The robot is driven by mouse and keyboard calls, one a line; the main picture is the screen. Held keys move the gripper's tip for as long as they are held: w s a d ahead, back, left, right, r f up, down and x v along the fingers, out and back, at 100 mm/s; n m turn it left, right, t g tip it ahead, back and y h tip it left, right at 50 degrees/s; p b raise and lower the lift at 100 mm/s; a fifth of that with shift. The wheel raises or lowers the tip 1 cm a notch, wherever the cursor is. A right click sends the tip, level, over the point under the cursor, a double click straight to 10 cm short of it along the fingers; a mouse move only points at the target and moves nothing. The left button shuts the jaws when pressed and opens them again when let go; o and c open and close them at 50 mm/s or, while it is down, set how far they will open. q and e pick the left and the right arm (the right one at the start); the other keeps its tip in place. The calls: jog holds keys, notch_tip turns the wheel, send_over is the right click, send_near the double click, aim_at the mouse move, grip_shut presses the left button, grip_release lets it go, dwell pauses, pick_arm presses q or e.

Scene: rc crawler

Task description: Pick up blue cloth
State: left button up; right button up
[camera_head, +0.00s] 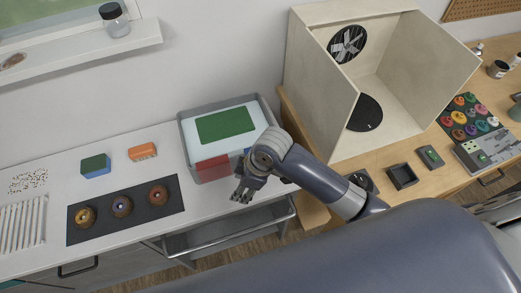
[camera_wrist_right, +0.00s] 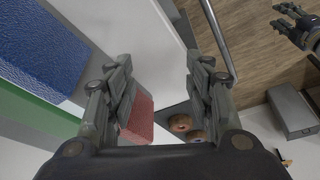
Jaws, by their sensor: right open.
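The blue cloth (camera_head: 247,151) shows only as a small patch at the right front edge of the grey tray (camera_head: 187,137); my right gripper hides most of it. In the right wrist view the blue cloth (camera_wrist_right: 48,45) lies at upper left, beside the left finger and outside the jaws. A red cloth (camera_head: 212,168) hangs over the tray's front edge and shows behind the left finger in the wrist view (camera_wrist_right: 140,117). A green cloth (camera_head: 225,125) lies in the tray. My right gripper (camera_head: 242,190) is open and empty in front of the tray. My left gripper (camera_wrist_right: 287,22) shows at the wrist view's upper right.
A dark mat (camera_head: 75,224) with several rounded brown pieces lies left of the tray. A green-and-blue sponge (camera_head: 95,165) and an orange block (camera_head: 142,151) stand behind it. A large open box with a fan (camera_head: 333,100) stands right of the tray. A metal rail (camera_head: 230,232) runs below.

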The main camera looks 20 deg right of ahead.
jog(key=w+d+r+n+h, duration=0.1)
jog(key=w+d+r+n, duration=0.1)
jog(key=w+d, duration=0.1)
jog(key=w+d+r+n+g+h, duration=0.1)
jog(key=w+d+r+n, duration=0.1)
jog(key=w+d+r, duration=0.1)
jog(key=w+d+r+n+h+p, duration=0.1)
jog(key=w+d+r, duration=0.1)
jog(key=w, duration=0.2)
jog(key=shift+d+r+n+g, duration=0.3)
jog(key=shift+d+n+g, duration=0.1)
jog(key=shift+d+f, duration=0.15)
jog(key=shift+f, duration=0.15)
notch_tip(320, 180, down, 5)
jog(key=shift+w+r+b, duration=0.1)
jog(key=shift+b, duration=0.55)
jog(key=f+b, duration=0.1)
jog(key=b, duration=0.1)
jog(key=f+b, duration=0.4)
jog(key=shift+a+f+b, duration=0.15)
jog(key=shift+a+b, duration=0.15)
pick_arm(q)
notch_tip(320, 180, down, 6)
jog(key=shift+s+f, duration=0.15)
jog(key=shift+s, duration=0.25)
pick_arm(e)
jog(key=shift+c, duration=0.3)
jog(key=c, duration=1.1)
